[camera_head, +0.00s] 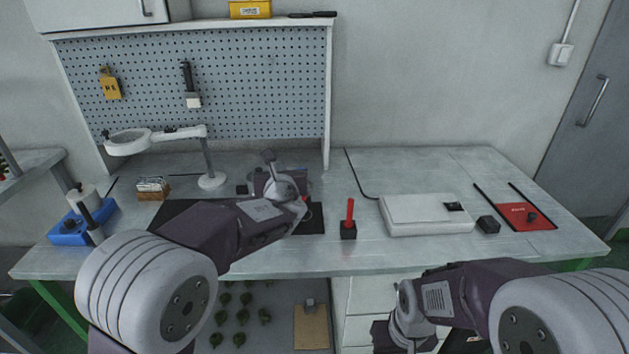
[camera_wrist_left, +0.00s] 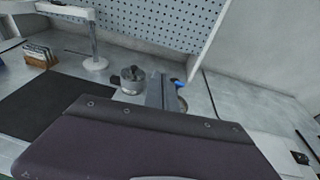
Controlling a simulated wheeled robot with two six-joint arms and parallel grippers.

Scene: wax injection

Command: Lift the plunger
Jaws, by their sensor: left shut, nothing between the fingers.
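My left gripper (camera_head: 277,183) is in the middle of the head view, over the back of the table, and its fingers are shut and empty. In the left wrist view a small round metal pot with a knob on top (camera_wrist_left: 132,79) stands on the table, just left of a grey upright piece with a blue part (camera_wrist_left: 164,92). In the head view my left arm and wrist largely cover this spot, so I cannot tell which part there is the plunger. My right gripper (camera_head: 393,335) is low at the bottom edge, its fingers not clearly visible.
A red stick in a black block (camera_head: 348,220), a white box (camera_head: 420,214) and a red mat (camera_head: 541,223) lie to the right. A ring lamp (camera_head: 209,180), a small card box (camera_head: 152,188) and a blue holder (camera_head: 68,231) stand left. The back right of the table is clear.

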